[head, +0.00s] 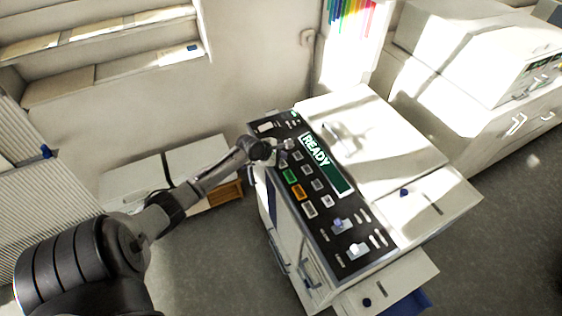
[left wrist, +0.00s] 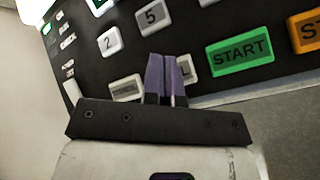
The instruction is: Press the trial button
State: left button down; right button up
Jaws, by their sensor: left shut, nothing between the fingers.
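The copier's dark control panel (head: 352,214) carries the buttons. In the left wrist view a pale button ending in "L" (left wrist: 187,66) shows right beside my fingers, partly hidden by them; its full label cannot be read. A pale button surface (left wrist: 127,88) also shows left of the fingers; I cannot tell whether it is the same button. The green START button (left wrist: 240,53) is to the right. My left gripper (head: 283,157) is shut and empty, its fingertips (left wrist: 166,60) over this row; contact cannot be told. My right gripper is not in view.
Number buttons 2 (left wrist: 110,41) and 5 (left wrist: 153,17) are above the row, and an orange button (left wrist: 306,32) is right of START. The display (head: 326,163) reads READY. The copier's white lid (head: 375,135) lies beside the panel. Low white cabinets (head: 135,183) stand at left.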

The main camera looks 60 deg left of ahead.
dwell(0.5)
pick_arm(q)
jog(key=shift+f, duration=0.1)
jog(key=shift+f+p, duration=0.3)
dwell(0.4)
jog(key=shift+f, duration=0.4)
dwell(0.5)
jog(key=shift+r, duration=0.1)
jog(key=shift+r+p, duration=0.75)
jog(key=shift+p, duration=0.5)
